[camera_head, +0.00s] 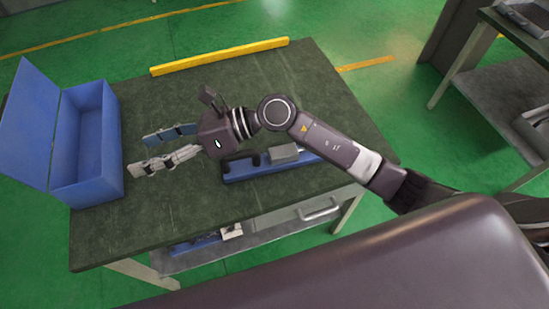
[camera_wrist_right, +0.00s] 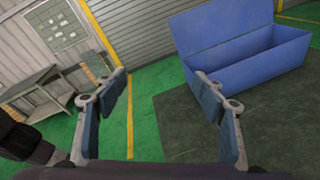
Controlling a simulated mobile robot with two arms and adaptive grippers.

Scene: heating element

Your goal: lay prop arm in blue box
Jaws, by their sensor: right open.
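The blue box (camera_head: 86,140) stands at the left end of the dark table, its lid open to the left. The part of its inside that shows looks empty. It also shows in the right wrist view (camera_wrist_right: 262,68), at the upper right. My right gripper (camera_head: 139,155) is open and empty above the table, its fingers pointing left toward the box and apart from it. Both fingers show in the right wrist view (camera_wrist_right: 162,84) with nothing between them. I cannot tell which thing is the prop arm. My left gripper is not in view.
A long yellow bar (camera_head: 220,56) lies along the table's far edge. A blue fixture (camera_head: 240,172) with a grey block (camera_head: 284,152) lies near the front edge, partly under my right arm. A second table stands at the far right.

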